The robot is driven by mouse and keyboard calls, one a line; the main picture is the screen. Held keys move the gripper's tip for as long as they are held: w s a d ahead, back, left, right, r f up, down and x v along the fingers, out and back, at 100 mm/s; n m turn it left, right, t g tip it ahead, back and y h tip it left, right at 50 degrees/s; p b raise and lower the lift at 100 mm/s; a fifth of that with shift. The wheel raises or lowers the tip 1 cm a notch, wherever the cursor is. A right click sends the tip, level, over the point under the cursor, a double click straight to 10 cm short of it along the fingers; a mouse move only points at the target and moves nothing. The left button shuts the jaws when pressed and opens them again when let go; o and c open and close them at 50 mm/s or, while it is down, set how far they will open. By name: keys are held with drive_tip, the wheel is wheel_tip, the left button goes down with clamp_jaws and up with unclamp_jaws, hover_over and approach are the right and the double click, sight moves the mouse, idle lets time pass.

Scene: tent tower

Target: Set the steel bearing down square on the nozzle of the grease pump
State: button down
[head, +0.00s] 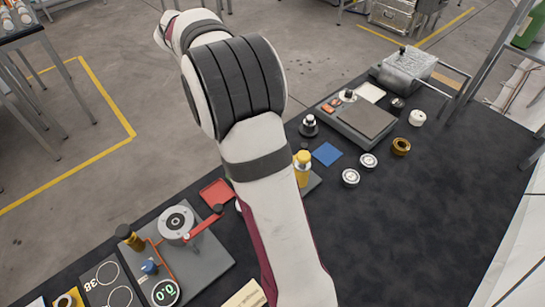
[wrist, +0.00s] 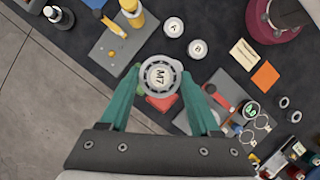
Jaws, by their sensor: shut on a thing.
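In the wrist view my gripper (wrist: 161,77) has its teal fingers closed on the steel bearing (wrist: 146,82), a grey ring around a white centre marked M7. The bearing faces the camera; its underside is hidden. A yellow-topped upright device (wrist: 131,8), which looks like the grease pump, stands on a grey plate above and left of the bearing. The bearing appears apart from it. In the head view this yellow device (head: 302,165) stands just right of my arm. My gripper and the held bearing are hidden behind the arm there. The nozzle is too small to make out clearly.
A red square (head: 216,192) lies left of my arm. A grey plate with a red lever (head: 205,223) and display stands at lower left. Two round labelled pieces (head: 350,177) (head: 368,160) and a blue card (head: 327,154) lie right.

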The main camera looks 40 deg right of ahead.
drive_tip(key=w+d+f+n+t+h, duration=0.1)
drive_tip(key=w+d+f+n+t, duration=0.15)
drive_tip(key=d+f+n, duration=0.45)
drive_tip(key=w+d+f+n+t+h, duration=0.1)
drive_tip(key=d+f+n+t, duration=0.25)
drive_tip(key=d+n, duration=0.35)
drive_tip(key=shift+n+g, duration=0.4)
drive_tip(key=shift+n, duration=0.4)
drive_tip(key=f, duration=1)
drive_tip(key=shift+w+a+f, duration=0.2)
drive_tip(key=shift+w+a, duration=0.1)
drive_tip(key=shift+a, duration=0.05)
drive_tip(key=shift+c, duration=0.6)
unclamp_jaws()
drive_tip(key=shift+f, duration=0.1)
